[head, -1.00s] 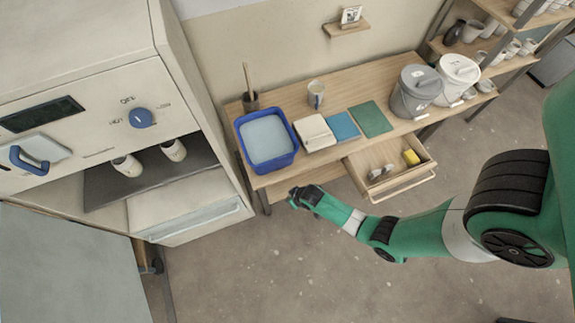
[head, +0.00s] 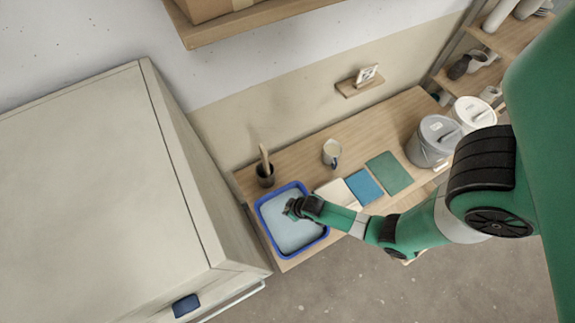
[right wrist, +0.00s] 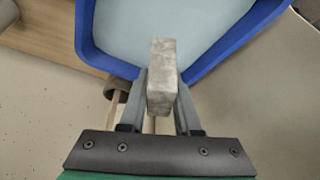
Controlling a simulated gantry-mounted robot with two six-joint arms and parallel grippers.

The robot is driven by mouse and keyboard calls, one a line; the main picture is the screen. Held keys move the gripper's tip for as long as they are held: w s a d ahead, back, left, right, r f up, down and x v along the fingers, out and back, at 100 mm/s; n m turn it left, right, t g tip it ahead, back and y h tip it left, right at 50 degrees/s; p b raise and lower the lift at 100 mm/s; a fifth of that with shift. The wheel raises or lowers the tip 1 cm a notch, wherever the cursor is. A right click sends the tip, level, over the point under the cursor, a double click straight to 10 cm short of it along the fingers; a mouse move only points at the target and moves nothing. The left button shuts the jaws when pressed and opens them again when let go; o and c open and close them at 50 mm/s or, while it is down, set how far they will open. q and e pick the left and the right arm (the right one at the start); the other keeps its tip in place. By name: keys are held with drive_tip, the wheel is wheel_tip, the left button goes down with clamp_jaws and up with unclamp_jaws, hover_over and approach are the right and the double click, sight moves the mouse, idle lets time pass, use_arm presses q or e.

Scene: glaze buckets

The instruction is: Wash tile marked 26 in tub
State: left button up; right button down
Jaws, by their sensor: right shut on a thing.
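The blue tub (head: 323,237) stands at the left end of the wooden table, holding pale, flat water. In the right wrist view the tub's rim (right wrist: 88,40) and water fill the top. My right gripper (head: 290,208) is over the tub in the head view. In the right wrist view my right gripper (right wrist: 162,95) is shut on a mottled grey-white tile (right wrist: 162,75), seen end-on between the fingers. No number shows on it. I cannot tell whether it touches the water. My left gripper is not in view.
Grey (head: 433,142) and white buckets stand farther right. A large cabinet (head: 90,190) rises at left.

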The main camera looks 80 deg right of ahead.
drive_tip(key=shift+s+a+f, duration=0.15)
drive_tip(key=shift+f+b, duration=0.25)
drive_tip(key=shift+b, duration=0.1)
wheel_tip(320, 180, down, 3)
drive_tip(key=b, duration=0.3)
drive_tip(key=shift+f, duration=0.1)
drive_tip(key=shift+f+b, duration=1.35)
drive_tip(key=shift+f, duration=0.15)
drive_tip(key=shift+f, duration=0.1)
wheel_tip(320, 180, down, 7)
drive_tip(key=b, duration=0.6)
drive_tip(key=shift+r, duration=0.2)
